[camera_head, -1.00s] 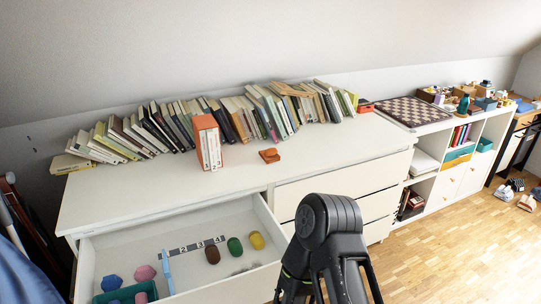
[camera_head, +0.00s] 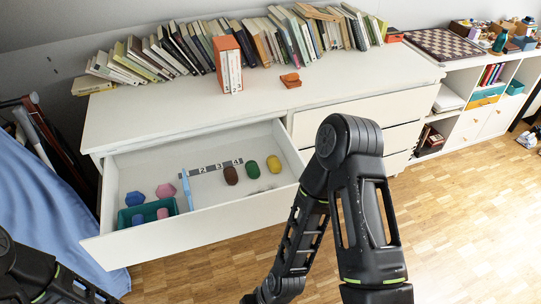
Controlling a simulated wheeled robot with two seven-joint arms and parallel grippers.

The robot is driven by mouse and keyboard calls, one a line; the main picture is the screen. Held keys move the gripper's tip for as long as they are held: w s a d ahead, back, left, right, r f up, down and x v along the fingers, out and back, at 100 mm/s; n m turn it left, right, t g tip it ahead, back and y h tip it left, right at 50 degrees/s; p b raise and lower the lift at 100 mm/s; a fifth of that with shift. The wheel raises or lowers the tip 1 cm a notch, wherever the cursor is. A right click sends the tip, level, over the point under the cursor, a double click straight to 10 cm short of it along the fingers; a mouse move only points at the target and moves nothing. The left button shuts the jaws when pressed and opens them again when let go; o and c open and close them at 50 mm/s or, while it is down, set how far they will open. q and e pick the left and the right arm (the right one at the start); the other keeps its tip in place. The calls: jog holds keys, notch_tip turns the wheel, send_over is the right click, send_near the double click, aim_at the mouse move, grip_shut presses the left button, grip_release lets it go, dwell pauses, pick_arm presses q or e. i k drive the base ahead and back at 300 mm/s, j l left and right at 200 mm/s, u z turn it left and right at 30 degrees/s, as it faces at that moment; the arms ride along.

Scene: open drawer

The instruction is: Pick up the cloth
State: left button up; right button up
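Nothing in view is clearly the cloth. A large blue fabric (camera_head: 45,215) hangs in folds at the left, beside the open drawer. A small orange item (camera_head: 291,80) lies on the dresser top in front of the books; I cannot tell whether it is cloth. My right arm stands in front of the dresser at the right centre, bent, with its gripper out of view. Part of my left arm shows at the lower left corner, in front of the blue fabric, and its gripper is also out of view.
The white dresser (camera_head: 130,120) has an open drawer (camera_head: 200,223) holding a teal tray (camera_head: 128,217), a numbered strip (camera_head: 213,166) and several coloured pieces. Leaning books and an orange-and-white box (camera_head: 228,64) line the top. The dresser's front strip and wooden floor (camera_head: 460,220) are clear.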

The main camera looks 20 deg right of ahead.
aim_at(292, 80)
jog(key=k, duration=1.2)
jog(key=u, duration=2.3)
jog(key=k+l, duration=0.2)
jog(key=l, duration=0.45)
jog(key=k+l, duration=0.25)
jog(key=l, duration=0.45)
jog(key=k+l, duration=0.2)
jog(key=l, duration=0.45)
jog(key=k+l, duration=0.25)
jog(key=l, duration=0.45)
jog(key=k+l, duration=0.2)
jog(key=l, duration=0.45)
jog(key=k+l, duration=0.2)
jog(key=l, duration=0.45)
jog(key=k+l, duration=0.25)
jog(key=l, duration=0.45)
jog(key=k+l, duration=0.2)
jog(key=l, duration=0.45)
jog(key=u, duration=0.05)
